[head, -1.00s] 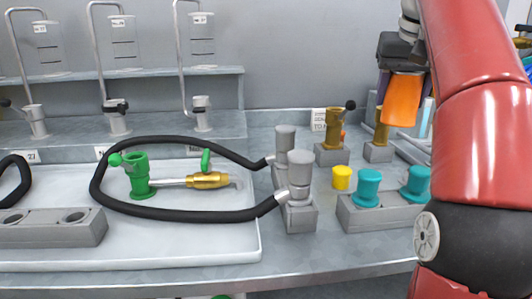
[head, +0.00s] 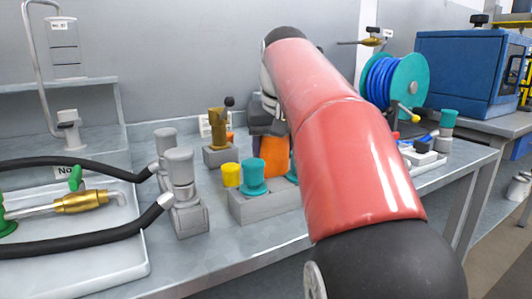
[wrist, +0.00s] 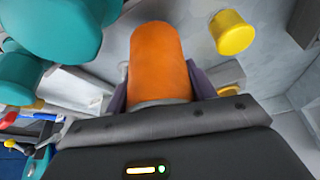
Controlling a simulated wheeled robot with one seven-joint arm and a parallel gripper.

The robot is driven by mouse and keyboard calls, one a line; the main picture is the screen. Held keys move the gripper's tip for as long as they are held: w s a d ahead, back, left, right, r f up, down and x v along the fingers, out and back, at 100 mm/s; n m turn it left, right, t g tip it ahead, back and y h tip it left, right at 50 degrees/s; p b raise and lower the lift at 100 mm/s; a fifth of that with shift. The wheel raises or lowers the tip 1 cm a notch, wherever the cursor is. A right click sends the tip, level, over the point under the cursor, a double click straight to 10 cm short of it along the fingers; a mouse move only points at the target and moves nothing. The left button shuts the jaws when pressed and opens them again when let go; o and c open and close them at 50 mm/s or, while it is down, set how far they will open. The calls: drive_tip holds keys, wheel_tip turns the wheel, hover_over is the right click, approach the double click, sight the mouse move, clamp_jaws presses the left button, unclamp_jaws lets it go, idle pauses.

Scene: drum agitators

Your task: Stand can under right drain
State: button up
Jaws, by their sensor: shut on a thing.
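My gripper (wrist: 160,90) is shut on an orange can (wrist: 160,60), with dark fingers on both sides of it. In the head view, the can (head: 274,157) is upright behind the grey block with teal caps. I cannot tell whether its base touches the bench. One brass drain tap (head: 217,125) on a grey block stands to the left of the can in the head view. The right brass tap is hidden behind my gripper and arm there.
The grey block (head: 245,207) holds teal knobs (head: 253,178) close to the can. A yellow cap (head: 231,175) is beside them. Grey fittings (head: 182,190) with black hoses stand to the left. A teal hose reel (head: 402,85) and blue cabinet (head: 465,75) are at right.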

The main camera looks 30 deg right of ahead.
drive_tip(key=w, duration=0.1)
drive_tip(key=w+d+p, duration=0.1)
drive_tip(key=w, duration=0.3)
drive_tip(key=shift+d+f+p, duration=0.2)
drive_tip(key=shift+d+p, duration=0.05)
drive_tip(key=shift+p, duration=0.15)
drive_tip(key=w, duration=0.1)
drive_tip(key=w+p, duration=0.1)
drive_tip(key=shift+w+d, duration=0.35)
drive_tip(key=shift+d+f+b, duration=0.1)
drive_tip(key=shift+f+b, duration=0.35)
drive_tip(key=shift+f, duration=0.25)
drive_tip(key=o, duration=1)
drive_tip(key=shift+f, duration=0.1)
drive_tip(key=shift+o, duration=0.2)
